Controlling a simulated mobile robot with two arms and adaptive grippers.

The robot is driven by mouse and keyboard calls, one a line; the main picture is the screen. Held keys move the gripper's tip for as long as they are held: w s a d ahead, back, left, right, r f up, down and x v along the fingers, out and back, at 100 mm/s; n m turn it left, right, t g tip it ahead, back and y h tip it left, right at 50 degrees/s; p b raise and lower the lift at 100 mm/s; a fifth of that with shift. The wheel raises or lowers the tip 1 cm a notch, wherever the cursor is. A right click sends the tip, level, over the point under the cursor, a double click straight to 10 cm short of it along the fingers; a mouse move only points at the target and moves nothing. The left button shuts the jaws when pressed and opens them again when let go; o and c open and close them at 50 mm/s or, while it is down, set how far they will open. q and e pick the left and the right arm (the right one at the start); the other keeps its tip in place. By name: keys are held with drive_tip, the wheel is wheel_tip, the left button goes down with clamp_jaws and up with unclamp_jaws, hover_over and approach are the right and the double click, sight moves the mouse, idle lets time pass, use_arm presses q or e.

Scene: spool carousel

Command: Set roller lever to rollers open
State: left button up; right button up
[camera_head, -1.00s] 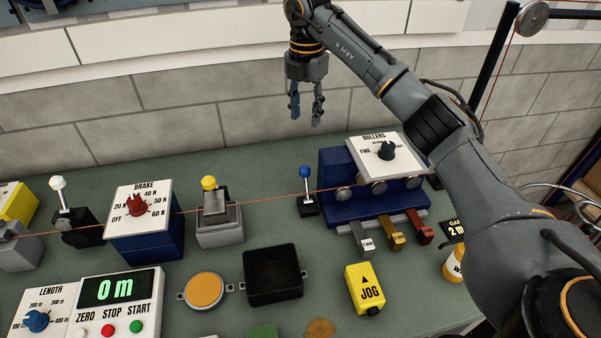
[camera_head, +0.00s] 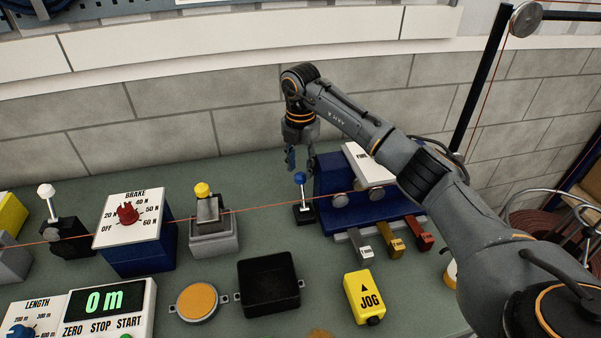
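The roller lever (camera_head: 300,180) has a blue ball knob on a short stem. It stands upright on a small black base, just left of the blue roller box (camera_head: 327,179). My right gripper (camera_head: 301,168) points down right at the blue knob, with its fingers apart. One finger shows left of the knob and one to its right and behind; I cannot tell whether they touch it. My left gripper is out of view.
A thin orange line runs across the bench in front of the lever. A yellow-knobbed lever (camera_head: 202,190) and the brake box (camera_head: 140,260) stand to the left. A black tray (camera_head: 270,308) and a yellow JOG button (camera_head: 363,296) are in front. A brick wall is behind.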

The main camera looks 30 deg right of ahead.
sight(300, 174)
drive_tip(key=shift+f+p, duration=0.4)
drive_tip(key=shift+f, duration=1.75)
drive_tip(key=shift+c, duration=0.4)
clamp_jaws()
